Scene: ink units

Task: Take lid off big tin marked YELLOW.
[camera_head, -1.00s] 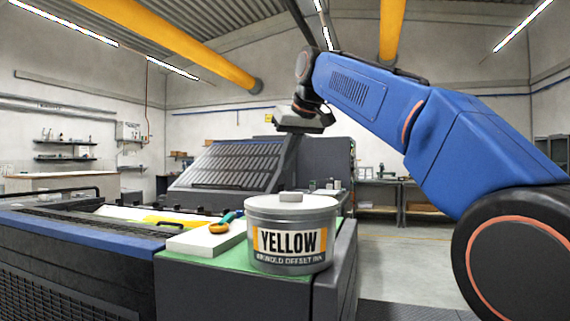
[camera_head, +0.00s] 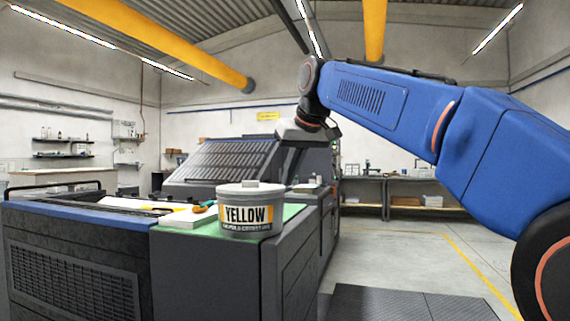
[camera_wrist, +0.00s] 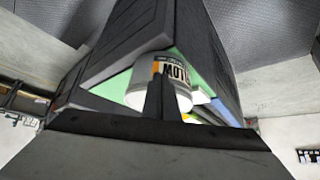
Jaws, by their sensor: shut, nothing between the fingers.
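The big tin marked YELLOW (camera_head: 246,222) stands upright on the green top of a dark cabinet. Its grey lid (camera_head: 250,187), with a raised round piece in the middle, sits on top. My gripper (camera_head: 288,170) hangs in the air to the upper right of the tin in the head view, apart from it. The tin also shows in the wrist view (camera_wrist: 182,90), tilted and beyond the dark fingers (camera_wrist: 160,85), which cover part of its label. The fingers are together with nothing held. The lid is not clearly visible in the wrist view.
The green top (camera_head: 285,214) also bears a white block (camera_head: 186,219) with an orange-and-teal tool (camera_head: 204,206), left of the tin. A long dark machine (camera_head: 70,255) adjoins on the left. Open floor (camera_head: 400,250) with a dark mat (camera_head: 410,303) lies to the right.

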